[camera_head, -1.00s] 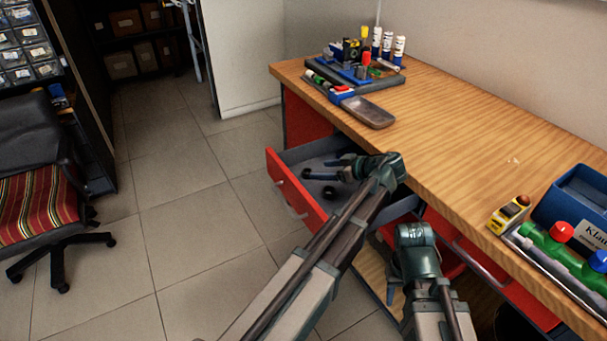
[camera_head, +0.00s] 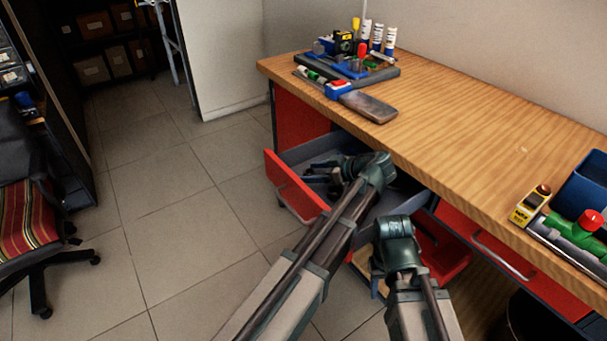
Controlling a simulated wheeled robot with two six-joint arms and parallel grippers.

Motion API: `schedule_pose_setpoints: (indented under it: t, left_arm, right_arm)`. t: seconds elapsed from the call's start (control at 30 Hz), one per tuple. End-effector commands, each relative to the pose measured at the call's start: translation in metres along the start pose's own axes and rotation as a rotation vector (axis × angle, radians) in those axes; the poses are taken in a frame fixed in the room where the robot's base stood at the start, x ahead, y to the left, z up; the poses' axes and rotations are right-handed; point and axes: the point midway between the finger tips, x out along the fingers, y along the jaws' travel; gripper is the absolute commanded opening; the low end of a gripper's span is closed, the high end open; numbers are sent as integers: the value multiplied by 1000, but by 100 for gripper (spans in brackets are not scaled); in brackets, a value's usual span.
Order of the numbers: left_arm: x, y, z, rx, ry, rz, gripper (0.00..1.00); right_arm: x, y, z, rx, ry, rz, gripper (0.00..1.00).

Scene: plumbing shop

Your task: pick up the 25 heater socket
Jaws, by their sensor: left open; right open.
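My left gripper (camera_head: 318,178) is open, inside or just above the open drawer (camera_head: 287,180) under the bench's left end. Small dark pieces lie in this drawer around the fingers. They are mostly covered by the gripper and blend with it, so I cannot tell which one is the 25 heater socket. Nothing is seen held. My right gripper (camera_head: 376,286) points down below the bench edge, mostly hidden behind its own arm; it is open.
The wooden bench top (camera_head: 470,115) is largely clear. Another red drawer (camera_head: 440,258) stands open below. A chair (camera_head: 30,225) is at left.

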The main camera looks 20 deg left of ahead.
Motion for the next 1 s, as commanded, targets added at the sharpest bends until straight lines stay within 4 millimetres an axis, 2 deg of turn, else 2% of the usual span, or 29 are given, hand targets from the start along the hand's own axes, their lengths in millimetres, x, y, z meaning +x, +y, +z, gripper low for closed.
schedule_pose_setpoints:
  t: [0.07,0.5,0.83,1.0]
  left_arm:
    - [0,0,0,0,0,0,78]
    - [0,0,0,0,0,0,0]
    - [0,0,-1,0,0,0,0]
    - [-4,0,-8,0,0,0,0]
  right_arm:
    - [0,0,0,0,0,0,44]
    - [0,0,0,0,0,0,44]
    - [-1,0,0,0,0,0,44]
    - [-9,1,1,0,0,0,44]
